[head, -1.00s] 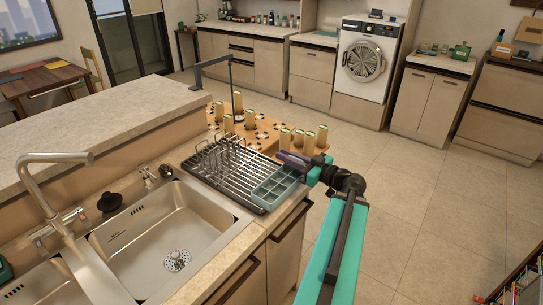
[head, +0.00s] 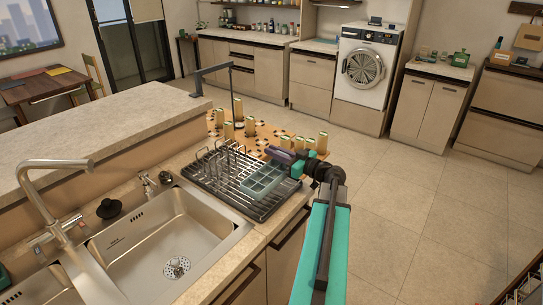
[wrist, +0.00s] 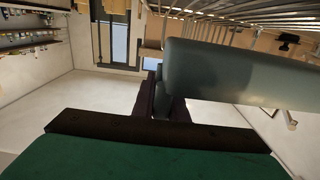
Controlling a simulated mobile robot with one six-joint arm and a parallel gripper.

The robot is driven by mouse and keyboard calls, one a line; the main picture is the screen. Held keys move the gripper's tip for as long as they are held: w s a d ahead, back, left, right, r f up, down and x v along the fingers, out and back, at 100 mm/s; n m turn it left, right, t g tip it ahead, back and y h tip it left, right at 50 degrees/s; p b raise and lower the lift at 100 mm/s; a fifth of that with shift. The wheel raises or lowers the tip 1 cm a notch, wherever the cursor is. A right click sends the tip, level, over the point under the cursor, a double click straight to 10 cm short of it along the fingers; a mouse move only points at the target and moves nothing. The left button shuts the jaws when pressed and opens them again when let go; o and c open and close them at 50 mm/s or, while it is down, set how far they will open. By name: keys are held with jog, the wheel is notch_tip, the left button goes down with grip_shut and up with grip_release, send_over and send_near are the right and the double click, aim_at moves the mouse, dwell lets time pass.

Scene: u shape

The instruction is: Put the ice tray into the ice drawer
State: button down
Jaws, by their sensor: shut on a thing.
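The ice tray (head: 262,181) is a teal-green tray with several compartments. It is at the right end of the black dish rack (head: 212,185) beside the sink, and I cannot tell whether it touches the rack. My gripper (head: 286,161) is shut on the tray's far right side. In the wrist view the tray (wrist: 235,72) is a large grey-green shape in front of the dark jaws (wrist: 160,98). The ice drawer is not identifiable in these frames.
The steel sink (head: 175,240) and its tap (head: 50,170) are at the left. Cabinets and a washing machine (head: 363,68) line the far wall. The tiled floor at right is clear.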

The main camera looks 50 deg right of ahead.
jog(key=shift+w+d+f, duration=0.1)
jog(key=shift+w+d, duration=0.1)
jog(key=shift+w, duration=0.35)
jog(key=shift+w+d, duration=0.2)
jog(key=shift+w, duration=0.35)
jog(key=shift+f+p, duration=0.75)
jog(key=shift+f, duration=1.1)
jog(key=c, duration=1.8)
grip_release()
jog(key=shift+o, duration=0.2)
jog(key=s+b, duration=0.1)
jog(key=s, duration=0.3)
jog(key=s+b, duration=0.1)
jog(key=s, duration=0.3)
jog(key=s+d+b, duration=0.1)
jog(key=s, duration=0.3)
